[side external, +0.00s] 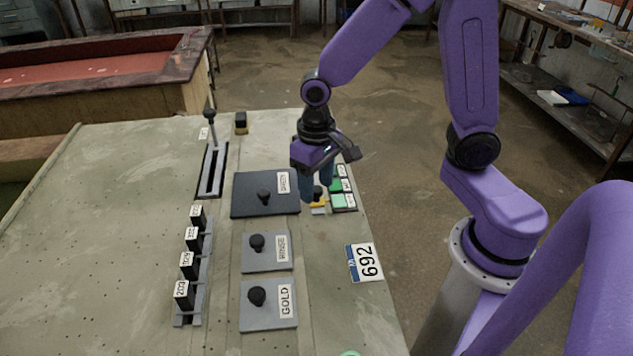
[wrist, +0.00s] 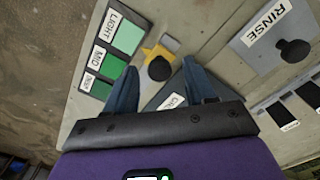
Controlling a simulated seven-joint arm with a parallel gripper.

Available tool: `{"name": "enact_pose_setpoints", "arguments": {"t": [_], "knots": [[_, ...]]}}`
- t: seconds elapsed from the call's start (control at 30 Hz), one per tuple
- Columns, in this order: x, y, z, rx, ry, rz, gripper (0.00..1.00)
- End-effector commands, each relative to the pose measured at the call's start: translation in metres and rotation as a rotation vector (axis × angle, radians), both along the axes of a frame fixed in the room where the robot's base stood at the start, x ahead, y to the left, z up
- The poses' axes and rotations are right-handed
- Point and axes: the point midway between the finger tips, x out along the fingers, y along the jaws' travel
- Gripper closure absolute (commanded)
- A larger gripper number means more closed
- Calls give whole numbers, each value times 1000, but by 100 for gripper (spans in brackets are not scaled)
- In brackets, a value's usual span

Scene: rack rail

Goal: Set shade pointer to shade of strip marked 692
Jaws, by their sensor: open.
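The shade pointer (wrist: 150,53) is yellow with a round black knob. It sits beside the light green LIGHT swatch, and shows in the side view too (side external: 318,203). The swatch panel (wrist: 113,64) has three greens: LIGHT, MID and a darker one with an unclear label. My gripper (wrist: 160,67) is open, its blue fingers on either side of the knob; whether they touch it is unclear. In the side view my gripper (side external: 316,190) is low over the pointer. A white plate marked 692 (side external: 368,262) with a blue edge lies nearer the camera; no shaded strip is clearly visible with it.
Several labelled black blocks (side external: 188,266) stand in a rack. A lever (side external: 211,130) rises farther back. A pale green thing (side external: 350,353) is cut by the bottom edge.

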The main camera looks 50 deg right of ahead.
Motion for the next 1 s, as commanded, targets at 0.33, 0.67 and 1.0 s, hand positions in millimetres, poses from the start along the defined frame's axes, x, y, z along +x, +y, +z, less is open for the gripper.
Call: {"name": "enact_pose_setpoints", "arguments": {"t": [0.33,0.67,1.0], "knots": [[0,0,-4,0,0,0,45],[0,0,-3,0,0,-1,100],[32,-31,-3,0,-1,-8,100]]}}
